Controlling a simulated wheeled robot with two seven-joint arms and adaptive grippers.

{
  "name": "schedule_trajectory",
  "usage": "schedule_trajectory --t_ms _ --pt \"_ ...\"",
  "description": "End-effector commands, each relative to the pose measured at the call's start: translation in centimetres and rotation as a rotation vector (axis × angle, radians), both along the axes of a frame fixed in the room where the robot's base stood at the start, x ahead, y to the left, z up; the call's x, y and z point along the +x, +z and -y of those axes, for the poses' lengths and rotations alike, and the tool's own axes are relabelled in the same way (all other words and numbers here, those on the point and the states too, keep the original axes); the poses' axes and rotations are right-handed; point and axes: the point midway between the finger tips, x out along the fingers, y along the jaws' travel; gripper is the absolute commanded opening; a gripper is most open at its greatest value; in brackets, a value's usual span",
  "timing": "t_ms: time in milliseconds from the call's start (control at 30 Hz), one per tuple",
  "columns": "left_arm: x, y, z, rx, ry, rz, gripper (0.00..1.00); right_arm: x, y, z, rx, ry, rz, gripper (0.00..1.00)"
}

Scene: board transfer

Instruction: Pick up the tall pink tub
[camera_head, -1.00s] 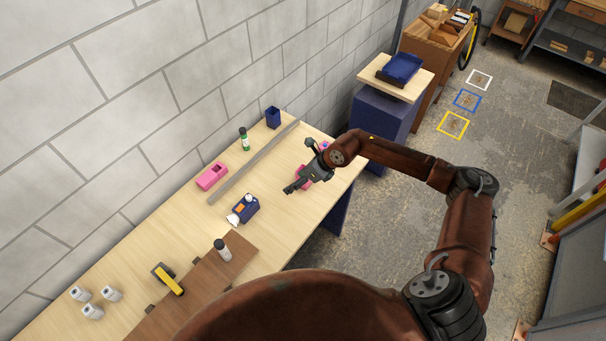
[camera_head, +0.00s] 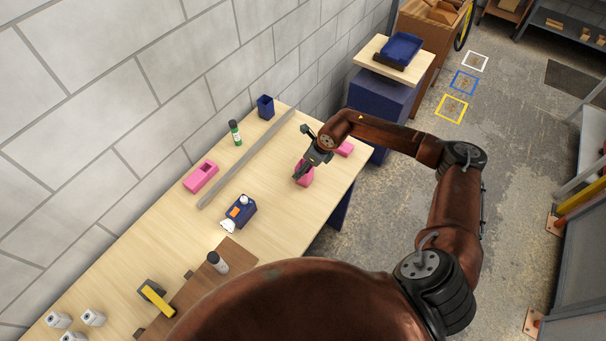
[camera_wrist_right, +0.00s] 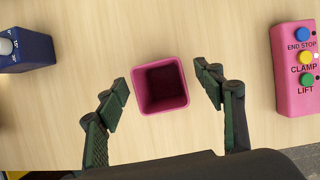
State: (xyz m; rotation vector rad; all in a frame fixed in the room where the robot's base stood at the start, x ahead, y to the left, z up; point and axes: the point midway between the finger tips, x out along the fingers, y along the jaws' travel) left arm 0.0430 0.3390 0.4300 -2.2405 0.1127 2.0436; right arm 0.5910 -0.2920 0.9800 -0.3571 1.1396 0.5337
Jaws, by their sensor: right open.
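The tall pink tub (camera_wrist_right: 160,107) stands on the table, open at the top, and shows between the two fingers of my right gripper (camera_wrist_right: 163,90) in the right wrist view. The fingers are apart, one on each side of the tub, with a gap of bare wood visible on both sides. In the head view the tub (camera_head: 305,176) is partly hidden by my right gripper (camera_head: 301,170), which is just above or around it; the exact height is unclear. My left gripper is not in view.
A pink button box (camera_wrist_right: 296,70) lies right of the tub. A blue device (camera_head: 240,211), a pink block with a recess (camera_head: 201,177), a grey rail (camera_head: 246,159), a green bottle (camera_head: 235,133) and a blue cup (camera_head: 265,107) stand elsewhere on the table (camera_head: 265,178).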

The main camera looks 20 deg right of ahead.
Motion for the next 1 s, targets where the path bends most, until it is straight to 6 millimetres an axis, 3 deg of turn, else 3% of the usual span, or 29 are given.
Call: schedule_trajectory --t_ms 433,733,1000 --pt "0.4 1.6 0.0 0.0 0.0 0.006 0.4 1.4 -5.2 -1.2 0.001 0.001 -0.002 0.62" --pt "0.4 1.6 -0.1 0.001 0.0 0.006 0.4 1.6 -5.6 -1.3 0.0 0.002 0.0 0.62" --pt "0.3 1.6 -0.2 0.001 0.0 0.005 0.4 1.6 -5.6 -1.4 0.001 0.004 0.0 0.43"
